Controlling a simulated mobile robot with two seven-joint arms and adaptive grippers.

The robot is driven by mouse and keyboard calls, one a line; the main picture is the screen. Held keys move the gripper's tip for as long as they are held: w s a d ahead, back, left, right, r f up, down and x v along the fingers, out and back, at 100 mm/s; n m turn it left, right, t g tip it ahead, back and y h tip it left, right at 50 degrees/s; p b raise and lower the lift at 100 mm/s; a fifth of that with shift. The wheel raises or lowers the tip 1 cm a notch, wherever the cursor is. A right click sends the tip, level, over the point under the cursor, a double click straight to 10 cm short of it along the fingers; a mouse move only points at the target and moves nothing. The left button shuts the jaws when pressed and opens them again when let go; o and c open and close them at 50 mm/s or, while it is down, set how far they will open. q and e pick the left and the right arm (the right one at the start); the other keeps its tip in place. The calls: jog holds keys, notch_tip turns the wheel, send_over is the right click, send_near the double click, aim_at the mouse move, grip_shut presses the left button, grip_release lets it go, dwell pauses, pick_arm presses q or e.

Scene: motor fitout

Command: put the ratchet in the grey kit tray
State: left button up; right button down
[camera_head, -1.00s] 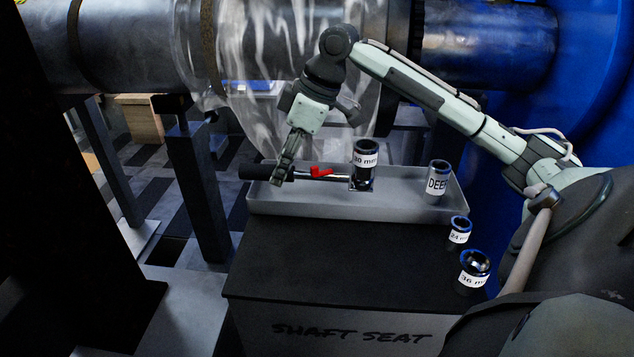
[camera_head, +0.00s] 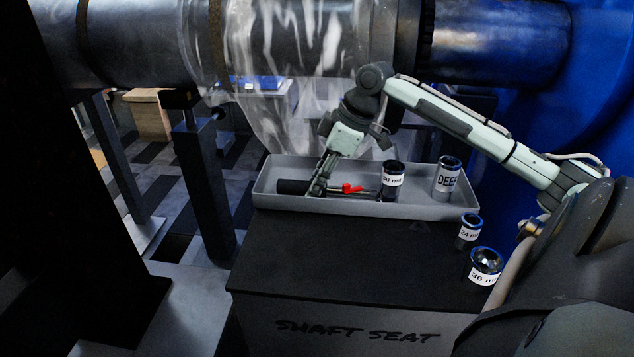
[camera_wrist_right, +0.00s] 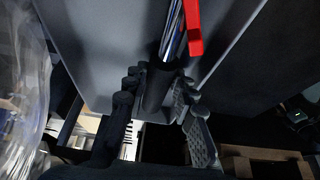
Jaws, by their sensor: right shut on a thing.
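The ratchet has a black handle (camera_head: 293,187), a shiny shaft and a red tab (camera_head: 352,188). It lies low inside the grey kit tray (camera_head: 310,207), roughly along its length. The black 30 mm socket (camera_head: 393,181) is at the ratchet's right end and appears attached to it. My right gripper (camera_head: 318,190) is shut on the ratchet's handle, reaching down into the tray. In the right wrist view, the right gripper's fingers (camera_wrist_right: 160,92) hold the dark handle, with the red tab (camera_wrist_right: 194,30) beyond. Whether the ratchet touches the tray floor is unclear. My left gripper is not in view.
The DEEP socket (camera_head: 447,178) stands at the tray's right end. The 24 mm socket (camera_head: 468,231) and 36 mm socket (camera_head: 484,266) stand on the black SHAFT SEAT box (camera_head: 350,255), right of and in front of the tray. A large metal shaft (camera_head: 110,45) runs behind.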

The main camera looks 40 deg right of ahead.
aim_at(341, 188)
jog(key=c, duration=1.5)
grip_release()
jog(key=shift+c, duration=0.2)
jog(key=v, duration=1.2)
